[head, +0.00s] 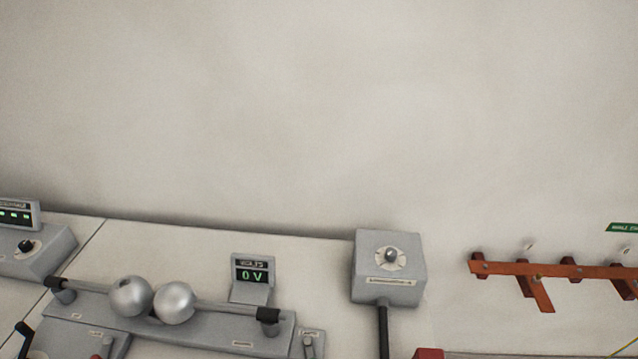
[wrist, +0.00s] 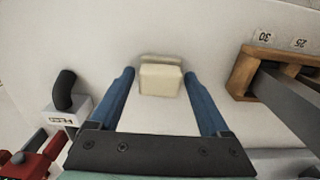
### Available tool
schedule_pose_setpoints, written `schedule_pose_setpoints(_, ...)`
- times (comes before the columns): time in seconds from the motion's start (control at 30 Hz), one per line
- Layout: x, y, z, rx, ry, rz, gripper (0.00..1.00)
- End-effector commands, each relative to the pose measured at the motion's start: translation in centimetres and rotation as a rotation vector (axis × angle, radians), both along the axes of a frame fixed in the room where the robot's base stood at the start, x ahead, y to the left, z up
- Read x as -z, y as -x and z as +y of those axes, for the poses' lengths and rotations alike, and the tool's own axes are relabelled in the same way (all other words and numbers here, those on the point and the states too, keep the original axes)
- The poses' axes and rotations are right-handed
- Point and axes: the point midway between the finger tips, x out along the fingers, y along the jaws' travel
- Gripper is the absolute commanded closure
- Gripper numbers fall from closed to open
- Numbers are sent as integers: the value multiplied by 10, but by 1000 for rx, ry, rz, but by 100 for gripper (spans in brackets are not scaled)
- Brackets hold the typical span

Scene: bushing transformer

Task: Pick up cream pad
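The cream pad (wrist: 160,80) is a small pale block in the upper middle of the wrist view. A second pale edge shows just behind it; I cannot tell if it is a separate piece. My gripper (wrist: 159,77) is open, with its two blue fingers to the left and right of the pad. Clear gaps show between the pad and both fingers. I cannot tell how far the pad is from the fingertips in depth. The head view shows neither the pad nor my gripper.
In the wrist view, a wooden frame (wrist: 243,75) with grey bars and number labels stands at right. A black handle (wrist: 66,90) on a pale box and a red part (wrist: 38,160) are at left. The head view shows metal spheres (head: 174,302), a voltmeter (head: 252,275) and a grey box (head: 388,265).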

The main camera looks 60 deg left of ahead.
Motion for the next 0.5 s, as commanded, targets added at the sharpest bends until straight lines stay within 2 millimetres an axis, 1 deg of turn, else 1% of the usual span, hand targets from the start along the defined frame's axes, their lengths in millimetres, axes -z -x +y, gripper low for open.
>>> schedule_pose_setpoints(0.03, 0, 0, 0, 0, 0, 0, 31)
schedule_pose_setpoints(0.07, 0, 0, 0, 0, 0, 0, 36)
schedule_pose_setpoints(0.1, 0, 0, 0, 0, 0, 0, 43)
schedule_pose_setpoints(0.37, 0, 0, 0, 0, 0, 0, 90)
schedule_pose_setpoints(0.5, -1, 0, 0, 0, 0, 0, 91)
